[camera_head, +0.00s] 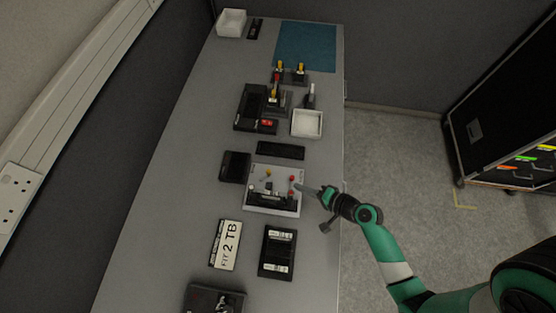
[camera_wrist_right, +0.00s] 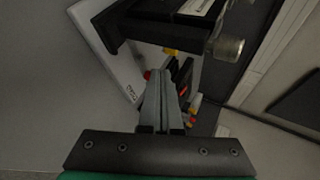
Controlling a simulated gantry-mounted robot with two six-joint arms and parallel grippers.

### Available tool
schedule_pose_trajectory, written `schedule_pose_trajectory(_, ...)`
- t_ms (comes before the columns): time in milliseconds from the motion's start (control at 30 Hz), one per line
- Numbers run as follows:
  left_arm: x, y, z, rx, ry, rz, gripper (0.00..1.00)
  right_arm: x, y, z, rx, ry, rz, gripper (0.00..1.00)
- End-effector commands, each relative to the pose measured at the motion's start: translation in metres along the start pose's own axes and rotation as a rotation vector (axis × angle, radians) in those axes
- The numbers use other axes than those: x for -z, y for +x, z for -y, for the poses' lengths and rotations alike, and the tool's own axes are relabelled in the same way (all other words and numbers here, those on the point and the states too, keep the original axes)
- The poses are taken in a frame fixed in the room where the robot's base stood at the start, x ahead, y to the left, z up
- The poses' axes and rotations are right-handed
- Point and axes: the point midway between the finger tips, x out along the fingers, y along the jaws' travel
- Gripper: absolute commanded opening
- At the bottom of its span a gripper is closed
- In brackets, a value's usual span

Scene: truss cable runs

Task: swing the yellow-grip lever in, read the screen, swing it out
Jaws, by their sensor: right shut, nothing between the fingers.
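The lever device is a light board (camera_head: 262,203) on the bench with a black mechanism along its front. A yellow grip (camera_head: 268,173) stands on its back left and a red grip (camera_head: 291,179) on its back right. A small dark screen box (camera_head: 235,166) sits just left of the board; I cannot read anything on it. My right gripper (camera_head: 300,187) is shut and empty, at the board's right edge close to the red grip. I cannot tell whether it touches it. In the right wrist view the shut fingers (camera_wrist_right: 163,100) point toward the board (camera_wrist_right: 108,45). My left gripper is not in view.
A "FIT 2 TB" sign (camera_head: 225,245) and a black tray (camera_head: 277,252) lie in front of the board. A black bar (camera_head: 281,150) and a white bin (camera_head: 307,123) lie behind it. Other yellow-topped levers (camera_head: 300,72) stand farther back. Floor lies right of the bench.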

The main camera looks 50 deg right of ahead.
Motion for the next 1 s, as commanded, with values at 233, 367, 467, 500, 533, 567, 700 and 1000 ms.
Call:
schedule_pose_trajectory(233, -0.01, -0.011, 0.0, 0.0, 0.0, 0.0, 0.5, -0.001, 0.058, -0.002, 0.001, -0.003, 0.004, 0.0)
schedule_pose_trajectory(367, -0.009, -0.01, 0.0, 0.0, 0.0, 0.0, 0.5, -0.001, 0.079, 0.009, 0.002, -0.004, 0.002, 0.0)
schedule_pose_trajectory(467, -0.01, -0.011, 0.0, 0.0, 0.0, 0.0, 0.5, 0.0, 0.091, 0.015, 0.002, -0.002, 0.001, 0.0)
schedule_pose_trajectory(500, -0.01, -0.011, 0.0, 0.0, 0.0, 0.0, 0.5, 0.0, 0.094, 0.017, 0.001, -0.002, 0.001, 0.0)
schedule_pose_trajectory(533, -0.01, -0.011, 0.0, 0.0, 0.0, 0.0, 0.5, -0.001, 0.096, 0.018, 0.001, -0.002, 0.001, 0.0)
schedule_pose_trajectory(567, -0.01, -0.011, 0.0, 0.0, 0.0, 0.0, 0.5, -0.001, 0.097, 0.019, 0.002, -0.001, 0.001, 0.0)
schedule_pose_trajectory(700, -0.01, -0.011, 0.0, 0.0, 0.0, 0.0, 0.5, 0.0, 0.1, 0.021, 0.001, 0.0, 0.0, 0.0)
schedule_pose_trajectory(1000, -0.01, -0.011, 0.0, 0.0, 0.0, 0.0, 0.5, -0.001, 0.099, 0.02, 0.001, -0.001, 0.001, 0.0)
